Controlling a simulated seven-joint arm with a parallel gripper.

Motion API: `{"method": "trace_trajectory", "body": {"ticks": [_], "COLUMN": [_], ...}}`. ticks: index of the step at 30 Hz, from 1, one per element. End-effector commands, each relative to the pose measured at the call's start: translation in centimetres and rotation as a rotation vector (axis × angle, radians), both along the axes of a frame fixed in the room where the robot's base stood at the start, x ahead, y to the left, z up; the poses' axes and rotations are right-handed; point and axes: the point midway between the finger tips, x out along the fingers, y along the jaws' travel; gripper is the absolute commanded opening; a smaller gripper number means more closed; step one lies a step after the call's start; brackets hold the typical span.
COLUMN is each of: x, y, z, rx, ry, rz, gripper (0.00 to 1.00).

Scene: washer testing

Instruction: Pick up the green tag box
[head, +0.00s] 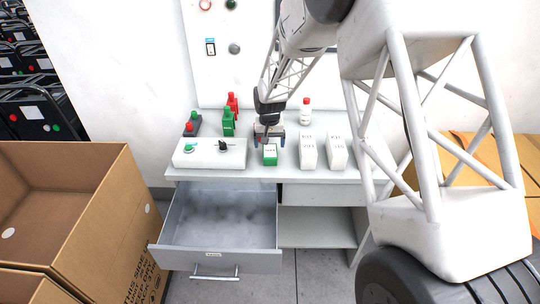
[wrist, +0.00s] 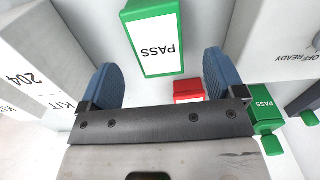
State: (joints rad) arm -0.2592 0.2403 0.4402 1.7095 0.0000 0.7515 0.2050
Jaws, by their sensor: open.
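The green tag box (head: 270,160) stands on the table near its front edge, with a white label on top. In the wrist view the green box (wrist: 134,44) shows its label reading PASS. My gripper (head: 269,132) is right behind and above the box in the head view. In the wrist view my gripper (wrist: 160,68) is open, with a blue finger on each side. Nothing is held.
White boxes (head: 308,152) (head: 337,153) stand to the right and a bottle (head: 305,116) behind them. A control box (head: 200,158) is left. Green (head: 229,125) and red (head: 232,104) stamp-like items stand behind it. An open drawer (head: 215,262) juts out below.

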Motion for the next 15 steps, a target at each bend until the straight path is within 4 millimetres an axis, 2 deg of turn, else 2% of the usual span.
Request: {"method": "trace_trajectory", "body": {"ticks": [11,15], "x": [0.0,-0.05], "y": [-0.01,-0.08], "z": [-0.26,-1.07], "rx": [0.0,0.0], "ry": [0.0,0.002], "rz": [0.0,0.0], "gripper": [0.88,0.88]}}
